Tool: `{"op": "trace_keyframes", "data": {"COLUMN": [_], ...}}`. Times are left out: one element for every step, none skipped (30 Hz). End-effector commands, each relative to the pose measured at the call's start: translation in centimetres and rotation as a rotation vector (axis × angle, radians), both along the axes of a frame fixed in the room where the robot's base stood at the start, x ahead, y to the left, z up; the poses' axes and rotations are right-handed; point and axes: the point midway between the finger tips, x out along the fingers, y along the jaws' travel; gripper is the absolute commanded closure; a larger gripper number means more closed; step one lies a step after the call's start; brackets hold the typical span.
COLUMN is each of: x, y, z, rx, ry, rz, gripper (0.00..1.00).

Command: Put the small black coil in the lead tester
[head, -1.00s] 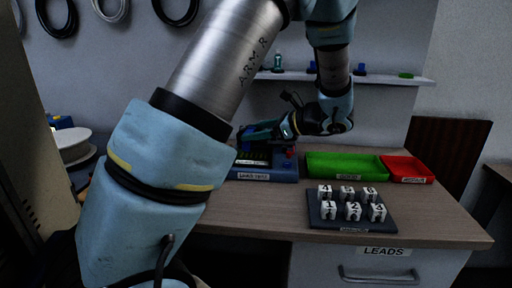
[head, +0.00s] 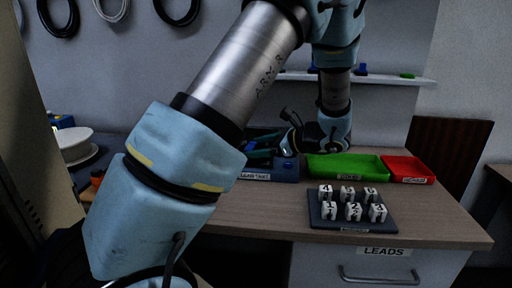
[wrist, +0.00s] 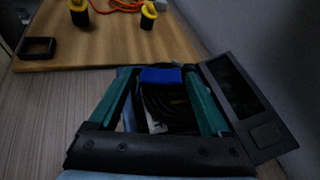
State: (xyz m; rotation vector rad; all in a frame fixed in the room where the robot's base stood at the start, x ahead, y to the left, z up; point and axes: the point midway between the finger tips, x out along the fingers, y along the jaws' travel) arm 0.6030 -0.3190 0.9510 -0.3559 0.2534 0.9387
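My gripper (head: 262,146) is low over the lead tester (head: 284,172), the labelled blue box on the bench, and hides much of it. In the wrist view, its two green fingers (wrist: 160,96) stand well apart. A small black coil (wrist: 178,97) lies between them, close to the right finger, with a light gap beside the left one. A blue block (wrist: 160,75) shows at the coil's far end, near both fingertips. Whether the coil rests in the tester is hard to tell.
Right of the tester are a green tray (head: 345,167) and a red tray (head: 408,169). In front is a dark board (head: 350,222) with several numbered white blocks. The wrist view shows a wooden board (wrist: 105,50) with yellow-black pegs and a black square frame (wrist: 37,47).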

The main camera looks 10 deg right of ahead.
Motion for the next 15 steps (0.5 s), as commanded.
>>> {"op": "trace_keyframes", "data": {"x": [0.0,0.0,0.0,0.0,0.0,0.0,0.0,0.0,0.0,0.0,0.0,-0.1,-0.3,-0.5,-0.8], "y": [0.0,0.0,0.0,0.0,0.0,0.0,0.0,0.0,0.0,0.0,0.0,-0.2,-0.5,-0.8,-1.2], "z": [0.0,0.0,0.0,0.0,0.0,0.0,0.0,0.0,0.1,0.2,0.4,0.4,0.4,0.5,0.7], "rx": [0.0,0.0,0.0,0.0,0.0,0.0,0.0,0.0,0.0,0.0,0.0,-0.001,-0.001,-0.001,0.0], "ry": [0.0,0.0,0.0,0.0,0.0,0.0,0.0,0.0,0.0,0.0,0.0,0.0,0.0,0.0,0.0], "rz": [0.0,0.0,0.0,0.0,0.0,0.0,0.0,0.0,0.0,0.0,0.0,-0.002,-0.002,-0.002,-0.004], "gripper": [0.11,0.09,0.09,0.09,0.09,0.09,0.09,0.09,0.09,0.09,0.09,0.09,0.09,0.09,0.09]}}
